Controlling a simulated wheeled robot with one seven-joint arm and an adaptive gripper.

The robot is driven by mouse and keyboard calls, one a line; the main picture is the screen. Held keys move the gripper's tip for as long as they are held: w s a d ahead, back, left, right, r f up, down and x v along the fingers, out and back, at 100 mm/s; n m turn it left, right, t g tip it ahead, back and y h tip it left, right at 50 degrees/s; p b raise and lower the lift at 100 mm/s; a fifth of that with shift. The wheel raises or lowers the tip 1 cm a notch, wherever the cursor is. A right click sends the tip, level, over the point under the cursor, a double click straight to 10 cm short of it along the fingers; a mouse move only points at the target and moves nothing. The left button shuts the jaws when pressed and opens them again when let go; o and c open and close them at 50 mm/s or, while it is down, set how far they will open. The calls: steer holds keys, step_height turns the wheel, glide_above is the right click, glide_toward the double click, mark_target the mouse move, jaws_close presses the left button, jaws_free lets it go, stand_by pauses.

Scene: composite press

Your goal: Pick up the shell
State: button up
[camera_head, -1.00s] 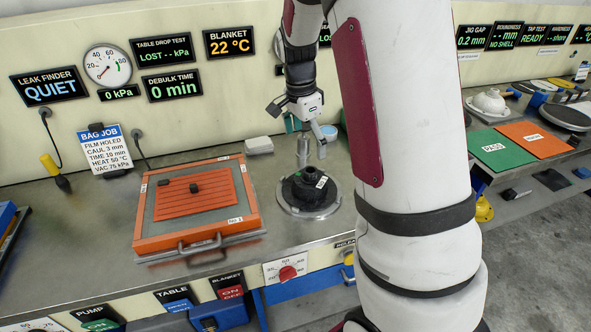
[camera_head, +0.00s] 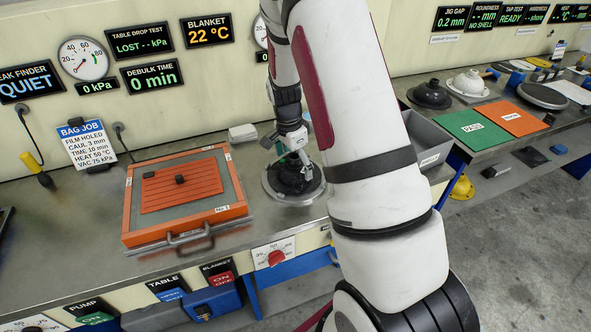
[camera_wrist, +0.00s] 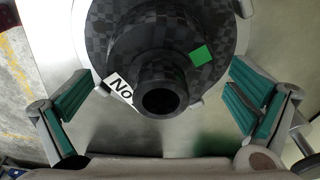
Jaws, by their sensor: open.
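The shell (camera_head: 286,181) is a dark, checkered, carbon-weave piece with a neck, on a round metal plate (camera_head: 275,192) on the bench. In the wrist view the shell (camera_wrist: 135,45) shows a round dark opening in its neck, a white "No" label and a green square. My gripper (camera_head: 297,158) is at the shell in the head view and covers part of it. In the wrist view my gripper (camera_wrist: 160,103) is open, its green-padded fingers apart on either side of the neck, with visible gaps.
An orange-framed panel (camera_head: 133,222) with a front handle lies left of the plate. A grey bin (camera_head: 428,150) stands right of my arm. The right bench holds another dark shell-like piece (camera_head: 430,95), a white one (camera_head: 468,83), a green PASS mat (camera_head: 471,127) and an orange mat (camera_head: 514,117).

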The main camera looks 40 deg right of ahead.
steer(key=shift+f, duration=0.7)
steer(key=c, duration=1.5)
